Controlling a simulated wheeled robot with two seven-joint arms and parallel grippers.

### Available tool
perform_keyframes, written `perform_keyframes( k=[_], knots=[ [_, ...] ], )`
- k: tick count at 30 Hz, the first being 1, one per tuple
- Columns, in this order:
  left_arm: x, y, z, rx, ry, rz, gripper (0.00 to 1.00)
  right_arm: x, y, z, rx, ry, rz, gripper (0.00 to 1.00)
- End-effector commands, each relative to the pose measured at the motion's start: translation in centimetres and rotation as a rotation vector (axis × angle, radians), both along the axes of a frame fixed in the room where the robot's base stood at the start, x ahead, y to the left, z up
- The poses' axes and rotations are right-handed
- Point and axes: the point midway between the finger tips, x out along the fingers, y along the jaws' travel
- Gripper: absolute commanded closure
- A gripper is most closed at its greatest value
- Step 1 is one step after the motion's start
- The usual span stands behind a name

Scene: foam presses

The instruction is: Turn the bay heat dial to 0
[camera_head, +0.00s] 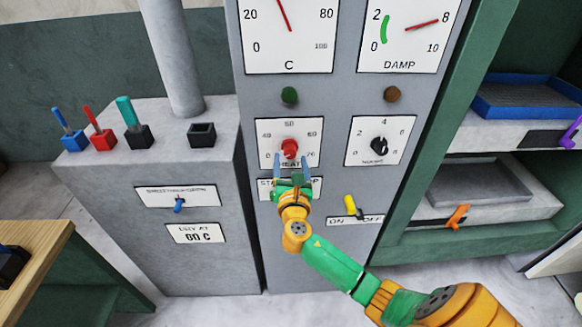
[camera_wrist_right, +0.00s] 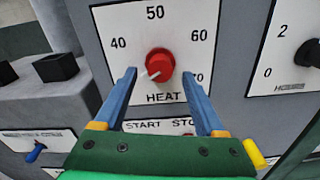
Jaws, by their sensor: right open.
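The heat dial (camera_head: 289,149) is a red knob on a white HEAT plate (camera_head: 266,130) in the middle of the grey panel. It also shows in the right wrist view as a red knob (camera_wrist_right: 160,62) with a white pointer, which points to the lower left. The plate reads 40, 50, 60 and 70; its lower left part is hidden by a finger there, and a 0 shows in the head view. My right gripper (camera_head: 290,161) is open, its blue fingers either side of the knob's lower part, with visible gaps in the right wrist view (camera_wrist_right: 159,76). My left gripper is out of view.
A black dial (camera_head: 379,146) sits to the right. Below are a START STOP plate (camera_head: 312,188) and a yellow ON/OFF lever (camera_head: 351,205). Gauges and two lamps are above.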

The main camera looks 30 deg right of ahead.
Motion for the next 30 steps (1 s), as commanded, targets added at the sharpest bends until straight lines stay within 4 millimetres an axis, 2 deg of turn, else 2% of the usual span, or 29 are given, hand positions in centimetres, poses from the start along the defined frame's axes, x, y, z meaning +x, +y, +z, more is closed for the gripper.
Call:
perform_keyframes(
  k=[3,8,20,22,23,26,27,29,30],
  knots=[
    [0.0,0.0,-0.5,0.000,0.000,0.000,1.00,-2.3,1.4,-0.3,0.001,0.002,0.003,0.28],
    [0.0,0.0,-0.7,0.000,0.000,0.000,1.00,-4.1,2.5,-0.2,0.001,0.002,0.000,0.28],
    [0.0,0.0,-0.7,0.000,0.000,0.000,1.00,-4.3,2.6,0.0,0.000,0.002,-0.001,0.28],
    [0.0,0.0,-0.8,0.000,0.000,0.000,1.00,-4.3,2.6,-0.5,0.011,0.008,0.001,0.28],
    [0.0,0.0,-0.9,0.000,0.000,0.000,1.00,-4.3,2.6,-1.3,0.030,0.016,0.004,0.28],
    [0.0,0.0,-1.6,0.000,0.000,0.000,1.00,-4.6,3.0,-7.7,0.212,0.087,0.018,0.28],
    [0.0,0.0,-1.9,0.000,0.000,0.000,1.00,-5.2,3.2,-11.6,0.332,0.127,0.013,0.28],
    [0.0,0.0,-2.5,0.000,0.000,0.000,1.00,-7.0,3.8,-18.0,0.547,0.187,-0.024,0.28],
    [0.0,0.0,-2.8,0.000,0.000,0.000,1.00,-8.6,4.3,-22.1,0.695,0.223,-0.068,0.28]
  ],
)
